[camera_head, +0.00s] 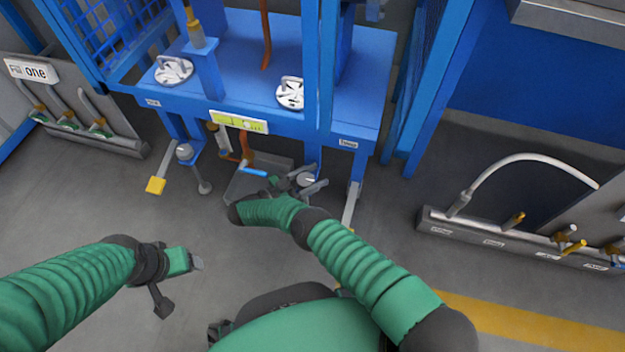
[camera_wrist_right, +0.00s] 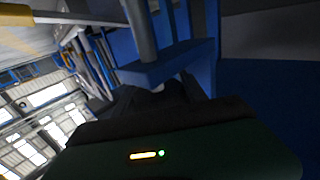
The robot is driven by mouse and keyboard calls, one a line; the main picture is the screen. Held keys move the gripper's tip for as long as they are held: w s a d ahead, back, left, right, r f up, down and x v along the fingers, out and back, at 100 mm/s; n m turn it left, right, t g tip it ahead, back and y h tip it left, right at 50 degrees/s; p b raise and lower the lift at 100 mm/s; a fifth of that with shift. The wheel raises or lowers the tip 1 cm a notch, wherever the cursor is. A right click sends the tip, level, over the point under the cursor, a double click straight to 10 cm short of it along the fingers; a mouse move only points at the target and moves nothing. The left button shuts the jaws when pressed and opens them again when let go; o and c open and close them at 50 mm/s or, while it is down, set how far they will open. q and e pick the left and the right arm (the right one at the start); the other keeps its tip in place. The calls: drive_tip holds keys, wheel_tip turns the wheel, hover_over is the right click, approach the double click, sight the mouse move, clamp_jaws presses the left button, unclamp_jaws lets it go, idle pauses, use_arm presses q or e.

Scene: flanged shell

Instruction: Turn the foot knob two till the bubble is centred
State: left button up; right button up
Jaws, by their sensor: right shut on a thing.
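My right gripper (camera_head: 308,185) is at the front right foot of the blue stand (camera_head: 345,110). It is shut on a round grey foot knob (camera_head: 306,179), which I take as foot knob two. In the right wrist view the dark fingers close around the pale knob (camera_wrist_right: 158,87) below a blue bracket (camera_wrist_right: 165,65). Another foot knob (camera_head: 184,151) sits on the left foot, with nothing touching it. A yellow-green panel (camera_head: 239,122) is on the stand's front; I cannot make out a bubble. My left gripper (camera_head: 190,263) hangs away from the stand; its jaw opening is unclear.
A grey tray (camera_head: 245,188) with a blue-handled item (camera_head: 254,171) lies under the stand, left of my right gripper. A hose rack (camera_head: 75,130) stands at the left, and a low manifold with a white hose (camera_head: 520,160) at the right.

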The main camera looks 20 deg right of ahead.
drive_tip(key=shift+s+m+g+b, duration=0.15)
drive_tip(key=shift+m+g+b, duration=0.35)
drive_tip(key=shift+g, duration=0.3)
drive_tip(key=o, duration=1.4)
drive_tip(key=shift+c, duration=0.2)
